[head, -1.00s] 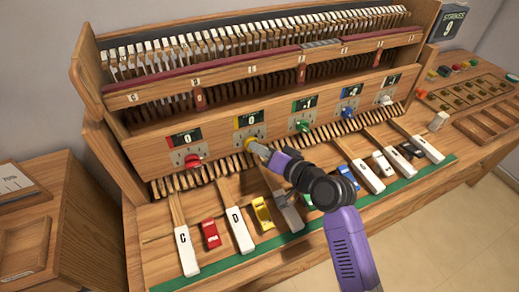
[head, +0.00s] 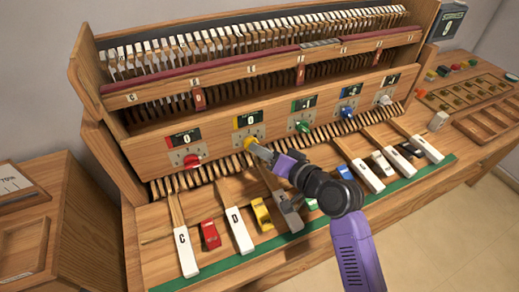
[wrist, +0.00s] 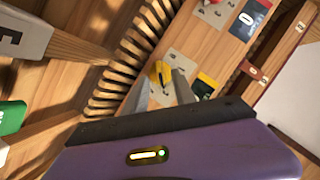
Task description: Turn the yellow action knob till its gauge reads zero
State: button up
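The yellow knob (head: 249,143) sits on the slanted wooden panel under its yellow-edged gauge (head: 248,119), which reads 0. In the wrist view the yellow knob (wrist: 160,72) shows at the fingertips. My gripper (head: 257,150) is just in front of the knob, reaching in from the lower right. In the wrist view its two grey fingers (wrist: 161,78) stand apart, one on each side of the knob, with a gap visible. The gauge (wrist: 206,86) is partly hidden behind a finger there.
A red knob (head: 193,161) is to the left, and green (head: 302,126), blue (head: 347,112) and white (head: 386,101) knobs are to the right. Key levers, including the D key (head: 239,230), lie below. A rail (head: 260,73) runs above the panel.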

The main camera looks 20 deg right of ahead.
jog(key=v, duration=0.6)
jog(key=shift+b, duration=0.3)
jog(key=shift+d, duration=0.1)
jog(key=s+d+r+t+h, duration=0.3)
jog(key=s+d+h, duration=0.2)
jog(key=s, duration=0.2)
jog(key=s+a+f+n, duration=0.1)
jog(key=s+a+n, duration=0.1)
jog(key=s, duration=0.7)
jog(key=s+a+f+n+g, duration=0.1)
jog(key=s+a+n, duration=0.1)
jog(key=s, duration=0.8)
jog(key=s+a+f+n+g+y, duration=0.1)
jog(key=s+a+f+n, duration=0.1)
jog(key=s, duration=0.7)
jog(key=shift+s+a, duration=0.35)
jog(key=shift+a, duration=0.55)
